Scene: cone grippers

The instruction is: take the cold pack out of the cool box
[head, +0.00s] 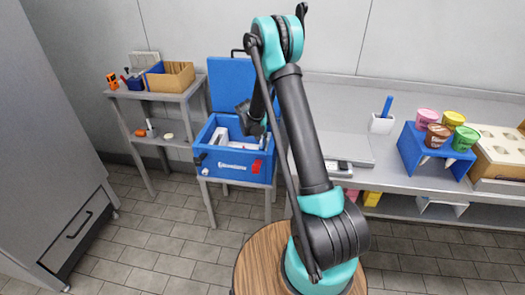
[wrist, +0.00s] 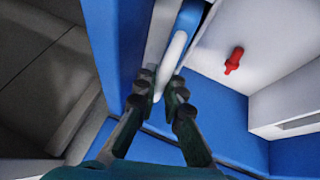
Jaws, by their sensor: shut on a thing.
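The blue cool box (head: 214,166) stands on a grey stand left of my arm, its lid (head: 230,84) raised at the back. My gripper (head: 251,122) reaches down into the box at its right side. In the wrist view my gripper (wrist: 161,84) is shut on a slim, upright white piece, which I take to be the cold pack (wrist: 172,56). The pack is beside the box's blue wall (wrist: 108,45), and its lower part is hidden. In the head view white contents show inside the box, but I cannot pick out the pack there.
In the wrist view a red piece (wrist: 234,60) lies on a white surface, with a white block (wrist: 285,105) beside it. A shelf with a wooden box (head: 170,77) stands to the left. A counter with several tubs on a blue stand (head: 420,150) is to the right.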

